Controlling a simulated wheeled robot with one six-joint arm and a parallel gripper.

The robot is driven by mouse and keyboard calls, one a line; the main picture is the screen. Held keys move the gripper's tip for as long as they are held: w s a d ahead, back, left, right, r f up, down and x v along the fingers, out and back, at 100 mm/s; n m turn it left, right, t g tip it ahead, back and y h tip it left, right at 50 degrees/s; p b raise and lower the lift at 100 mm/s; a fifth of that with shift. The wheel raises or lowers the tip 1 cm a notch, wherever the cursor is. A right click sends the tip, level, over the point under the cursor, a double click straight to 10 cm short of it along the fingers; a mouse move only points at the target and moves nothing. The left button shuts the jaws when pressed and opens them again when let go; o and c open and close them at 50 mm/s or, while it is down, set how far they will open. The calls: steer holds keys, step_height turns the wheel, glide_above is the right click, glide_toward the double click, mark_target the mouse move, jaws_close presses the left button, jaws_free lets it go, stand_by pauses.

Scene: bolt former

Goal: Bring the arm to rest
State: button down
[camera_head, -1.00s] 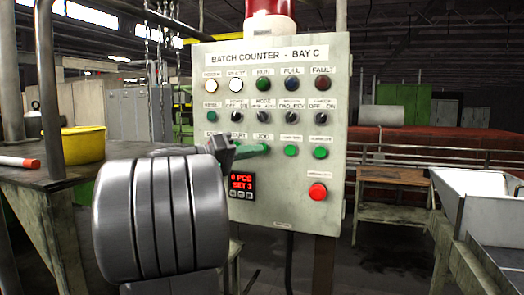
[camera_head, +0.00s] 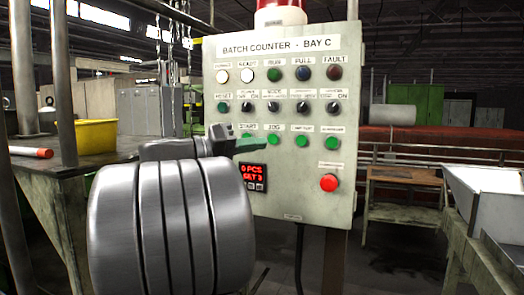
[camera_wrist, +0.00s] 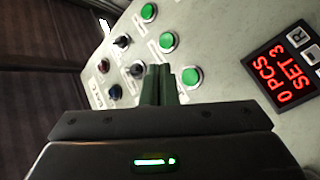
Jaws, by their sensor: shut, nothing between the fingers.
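My gripper (camera_head: 250,146) is in front of the lower left part of the batch counter panel (camera_head: 325,210), just under the button row with START and JOG. Its green fingers are shut together and hold nothing. In the wrist view the fingers (camera_wrist: 161,84) point at the panel face, near the green buttons; whether they touch it I cannot tell. My arm is bent, with its large grey joint in the lower left of the head view. The red display (camera_head: 253,177) reads 0 PCS, SET 3, and shows large in the wrist view (camera_wrist: 287,68).
A table with a yellow bin (camera_head: 84,136) and a red-tipped rod (camera_head: 32,153) stands at left, near a post (camera_head: 65,90). A wooden bench (camera_head: 403,180) and a pale metal chute (camera_head: 488,190) are at right. The red button (camera_head: 329,183) sits low on the panel.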

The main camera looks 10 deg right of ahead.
steer(key=p, duration=0.2)
steer(key=w+d+p, duration=0.1)
steer(key=shift+w+r+p, duration=0.15)
steer(key=shift+r+p, duration=0.2)
steer(key=shift+p, duration=0.45)
steer(key=s+a+b, duration=0.2)
steer(key=s+a, duration=0.1)
steer(key=s, duration=0.2)
steer(key=shift+a+f+b, duration=0.2)
steer(key=shift+f+b, duration=0.1)
steer(key=shift+b, duration=0.1)
